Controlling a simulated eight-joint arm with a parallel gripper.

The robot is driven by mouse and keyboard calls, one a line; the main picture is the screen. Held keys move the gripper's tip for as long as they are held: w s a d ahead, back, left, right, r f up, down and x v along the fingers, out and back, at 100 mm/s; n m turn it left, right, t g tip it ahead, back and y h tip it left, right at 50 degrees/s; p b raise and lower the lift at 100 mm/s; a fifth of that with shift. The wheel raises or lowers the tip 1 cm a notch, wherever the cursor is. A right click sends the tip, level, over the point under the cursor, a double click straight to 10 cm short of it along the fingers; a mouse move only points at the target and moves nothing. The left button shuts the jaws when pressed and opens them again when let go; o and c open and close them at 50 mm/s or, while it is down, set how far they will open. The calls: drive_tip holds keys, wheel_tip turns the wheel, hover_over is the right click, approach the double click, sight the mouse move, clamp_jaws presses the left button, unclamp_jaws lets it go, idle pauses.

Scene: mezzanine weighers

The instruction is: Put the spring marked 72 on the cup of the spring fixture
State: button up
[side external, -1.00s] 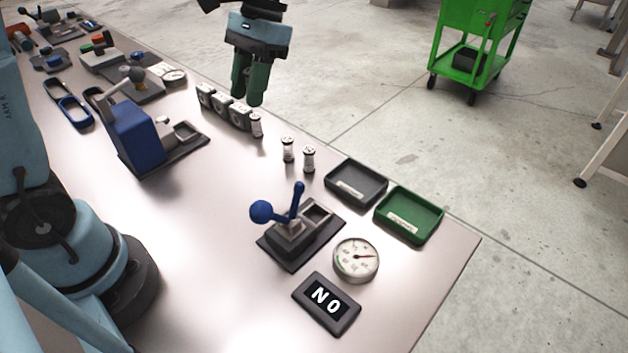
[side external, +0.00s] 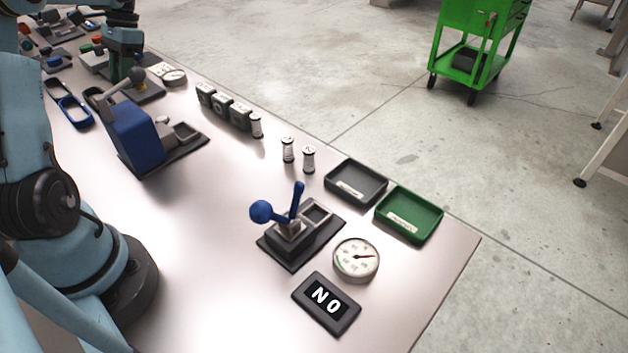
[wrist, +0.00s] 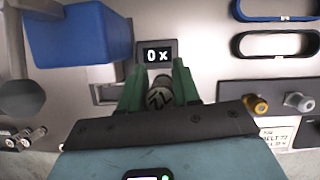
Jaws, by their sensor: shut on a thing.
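My gripper (wrist: 157,90) is shut on a dark cylindrical spring (wrist: 158,97) held upright between its green fingers. The spring's end carries white digits that look like 72, seen at an angle. In the side external view my gripper (side external: 124,72) is at the far left, beyond the blue block fixture (side external: 137,135); the held spring cannot be made out there. The blue block (wrist: 82,35) also shows left of my gripper in the wrist view. I cannot tell for certain which fixture is the spring fixture, and its cup is not clearly visible.
Springs stand on the table, one (side external: 288,149) beside another (side external: 309,159). A row of blocks (side external: 225,107) is nearby. A small display (wrist: 157,54) lies beyond my fingers. Blue and black oblong rings (wrist: 277,44) and knobs lie right. A lever fixture (side external: 290,240) and trays are farther right.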

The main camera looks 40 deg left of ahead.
hover_over(93, 131)
drive_tip(key=w, duration=0.1)
drive_tip(key=f, duration=0.7)
drive_tip(key=shift+w+f, duration=0.15)
drive_tip(key=shift+w, duration=0.05)
drive_tip(key=shift+f, duration=2)
drive_tip(key=shift+f, duration=0.1)
drive_tip(key=o, duration=0.7)
drive_tip(key=shift+o, duration=0.2)
